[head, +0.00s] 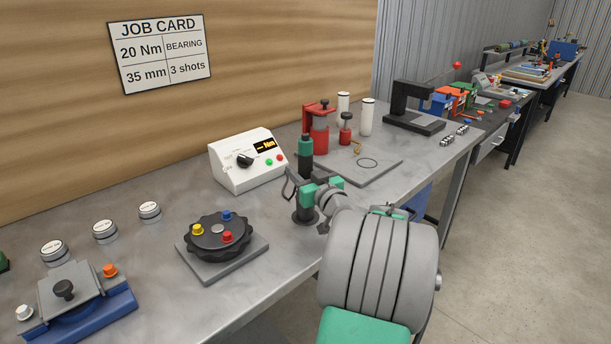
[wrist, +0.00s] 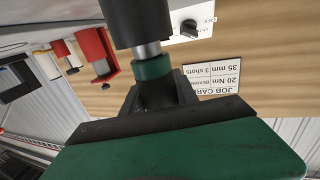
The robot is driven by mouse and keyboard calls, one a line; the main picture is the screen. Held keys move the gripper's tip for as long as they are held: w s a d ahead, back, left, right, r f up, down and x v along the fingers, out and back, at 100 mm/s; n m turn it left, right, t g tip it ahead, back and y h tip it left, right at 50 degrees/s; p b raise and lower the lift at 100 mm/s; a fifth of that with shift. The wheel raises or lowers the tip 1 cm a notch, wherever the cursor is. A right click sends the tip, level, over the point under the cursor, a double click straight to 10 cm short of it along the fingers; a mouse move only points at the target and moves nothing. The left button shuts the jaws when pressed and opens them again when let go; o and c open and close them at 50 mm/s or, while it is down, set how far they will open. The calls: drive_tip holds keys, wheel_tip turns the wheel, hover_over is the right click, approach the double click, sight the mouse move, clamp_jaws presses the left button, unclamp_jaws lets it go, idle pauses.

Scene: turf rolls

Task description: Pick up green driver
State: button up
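In the wrist view, which is upside down, a black cylinder, a silver neck, a dark green collar (wrist: 152,68) and a black flared part line up. A large dark green surface with a black edge fills the bottom of that view. My fingertips do not show clearly, so I cannot tell whether they are closed on the driver.
A white control box (head: 246,160) stands left of the driver. A black rotary fixture (head: 218,237) is nearer at the left. A red stand (head: 320,125), a small red tool (head: 346,130) and white cylinders stand behind to the right. A grey plate (head: 345,168) lies flat there.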

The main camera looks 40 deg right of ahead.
clamp_jaws()
drive_tip(key=shift+r, duration=0.1)
wheel_tip(320, 180, up, 19)
drive_tip(key=p, duration=0.3)
idle(1.2)
